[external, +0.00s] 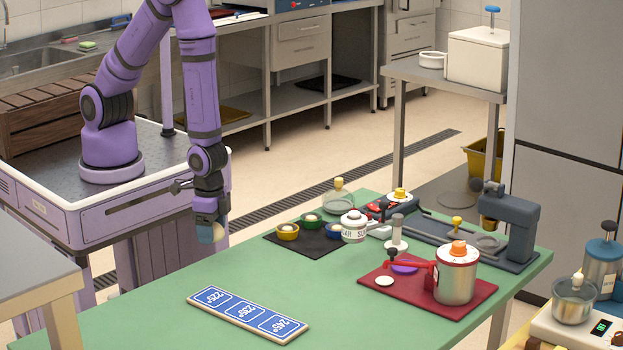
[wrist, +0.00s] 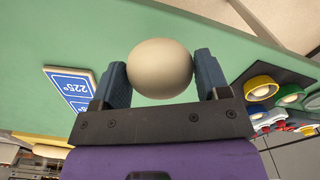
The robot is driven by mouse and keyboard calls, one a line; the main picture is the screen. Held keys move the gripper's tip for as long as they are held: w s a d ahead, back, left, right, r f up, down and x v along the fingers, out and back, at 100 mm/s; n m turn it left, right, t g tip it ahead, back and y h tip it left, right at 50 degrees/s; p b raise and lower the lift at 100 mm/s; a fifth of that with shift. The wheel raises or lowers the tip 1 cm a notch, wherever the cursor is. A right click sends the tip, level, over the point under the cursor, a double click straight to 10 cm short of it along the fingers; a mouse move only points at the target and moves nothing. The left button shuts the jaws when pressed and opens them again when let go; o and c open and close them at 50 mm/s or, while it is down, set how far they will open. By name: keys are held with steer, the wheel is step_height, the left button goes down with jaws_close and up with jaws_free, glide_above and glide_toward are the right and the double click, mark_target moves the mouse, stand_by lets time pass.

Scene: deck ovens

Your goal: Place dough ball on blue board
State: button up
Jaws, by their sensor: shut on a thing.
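My gripper (external: 208,220) is shut on a pale, round dough ball (external: 217,232) and holds it in the air near the left edge of the green table. The wrist view shows the dough ball (wrist: 160,68) between the two dark blue fingers of my gripper (wrist: 160,80). The blue board (external: 248,313) lies flat at the front of the table, below and to the right of my gripper in the external view. It has several white-outlined fields with temperature numbers. In the wrist view only part of the blue board (wrist: 70,84) shows, at the left behind a finger.
A black mat (external: 283,246) with small coloured bowls lies toward the back of the green table (external: 345,290). A red board (external: 470,305) with a canister (external: 455,279) stands at the right. The table between the blue board and the black mat is clear.

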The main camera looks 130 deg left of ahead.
steer(key=shift+m, duration=0.5)
steer(key=d, duration=0.8)
steer(key=shift+s+d+r, duration=0.2)
steer(key=shift+d+r, duration=0.05)
steer(key=shift+r, duration=0.1)
steer(key=shift+w+d, duration=0.15)
steer(key=shift+d, duration=0.1)
glide_above(214, 301)
steer(key=shift+f, duration=2.5)
steer(key=shift+f, duration=0.1)
steer(key=o, duration=0.9)
